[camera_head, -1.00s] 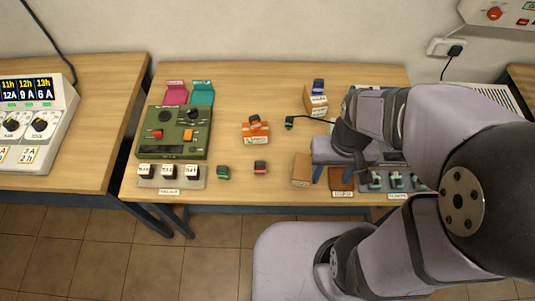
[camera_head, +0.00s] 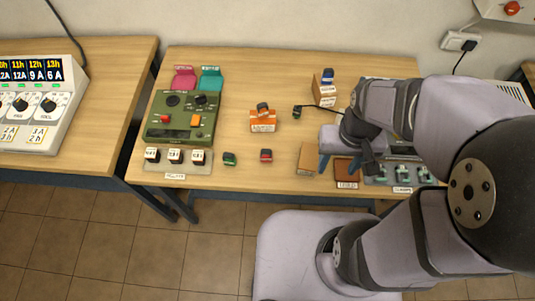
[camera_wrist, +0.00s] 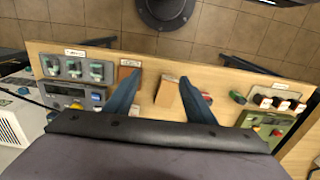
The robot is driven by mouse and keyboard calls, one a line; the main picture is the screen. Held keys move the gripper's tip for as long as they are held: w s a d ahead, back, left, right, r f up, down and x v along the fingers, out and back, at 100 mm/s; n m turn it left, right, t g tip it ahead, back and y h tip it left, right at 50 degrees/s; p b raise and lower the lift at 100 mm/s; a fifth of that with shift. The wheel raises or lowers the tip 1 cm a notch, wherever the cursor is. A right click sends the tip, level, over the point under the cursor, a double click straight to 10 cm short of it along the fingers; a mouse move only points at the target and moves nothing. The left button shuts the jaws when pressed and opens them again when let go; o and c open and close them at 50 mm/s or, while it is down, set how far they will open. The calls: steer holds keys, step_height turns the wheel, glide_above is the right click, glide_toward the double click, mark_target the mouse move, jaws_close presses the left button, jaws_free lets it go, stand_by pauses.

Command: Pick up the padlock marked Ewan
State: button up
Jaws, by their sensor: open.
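I cannot read the name Ewan on anything or tell for sure which thing is the padlock. Three small dark pieces with white labels (camera_head: 175,156) stand in a row on a grey holder at the table's left front. A small green and black piece (camera_head: 229,158) and a small red and black piece (camera_head: 266,155) lie to their right. My gripper (camera_wrist: 160,78) is open and empty, over the table's right front. In the wrist view, a cardboard box (camera_wrist: 167,95) shows between its fingers, and the red piece (camera_wrist: 207,97) is partly hidden by one finger.
A green control unit (camera_head: 180,122) stands behind the labelled pieces. An orange box (camera_head: 263,126) stands mid-table. A brown square (camera_head: 347,171) and a grey holder with teal pieces (camera_wrist: 75,69) are near my gripper. A carton with a blue piece (camera_head: 327,77) stands at the back.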

mark_target(265, 180)
steer(key=shift+o, duration=0.4)
step_height(265, 180, down, 8)
steer(key=s+d+n+g+h+b, duration=0.1)
steer(key=s+d+n+h+b, duration=0.2)
steer(key=n+h, duration=0.9)
steer(key=w+a+f+n+t+y+b, duration=0.1)
steer(key=w+a+f+n+t+b, duration=0.1)
steer(key=w+a+n+t, duration=0.35)
steer(key=w+a+f+n+t+y+b, duration=0.1)
steer(key=w+a+f+n+t, duration=0.2)
steer(key=a+n+t, duration=0.5)
steer(key=a+f+n+t+y, duration=0.1)
steer(key=a+f+n+y, duration=0.1)
steer(key=n+y, duration=0.1)
steer(key=s+a+f+n+t+y+b, duration=0.1)
steer(key=a+f+n+t+y, duration=0.1)
steer(key=f+n+y, duration=0.1)
steer(key=s+a+f+n+t+y+b, duration=0.1)
steer(key=a+f+n+t+y, duration=0.1)
steer(key=a+n+y, duration=0.1)
steer(key=shift+s+a+f+n+t, duration=0.15)
steer(key=shift+f+n+t, duration=0.15)
steer(key=shift+n, duration=0.15)
steer(key=shift+s+f+n+y, duration=0.15)
steer(key=shift+f+n+y, duration=0.2)
steer(key=shift+y, duration=0.15)
steer(key=shift+w, duration=1.1)
